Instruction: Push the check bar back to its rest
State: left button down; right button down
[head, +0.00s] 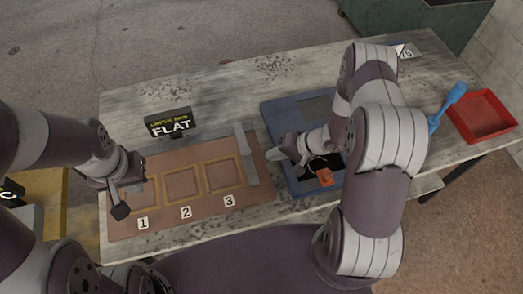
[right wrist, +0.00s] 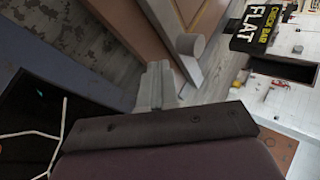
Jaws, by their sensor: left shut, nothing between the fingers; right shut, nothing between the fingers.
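The check bar (head: 245,152) is a long pale grey bar lying along the right edge of a brown board (head: 262,190). In the right wrist view the check bar (right wrist: 172,18) ends in a round grey knob. My right gripper (head: 272,154) is shut and empty, just right of the bar in the head view. Its pale fingers (right wrist: 160,72) point toward the knob in the right wrist view; I cannot tell whether they touch it. My left gripper (head: 120,211) is shut and empty over the board's left end, by the panel marked 1.
A black sign (head: 171,123) reading FLAT stands behind the board. A blue frame (head: 281,113) lies right of the bar, with an orange piece (head: 325,177) at its opening. A red tray (head: 482,116) and a blue-handled tool (head: 446,103) are at the far right.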

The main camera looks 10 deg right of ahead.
aim_at(245, 150)
jog(key=a, duration=0.1)
jog(key=w+a+p, duration=0.1)
jog(key=shift+a+r, duration=0.1)
jog(key=shift+a, duration=0.3)
jog(key=shift+w+a, duration=0.3)
jog(key=shift+a, duration=0.15)
pick_arm(q)
jog(key=shift+r, duration=0.7)
jog(key=shift+a, duration=0.1)
pick_arm(e)
jog(key=shift+a, duration=0.15)
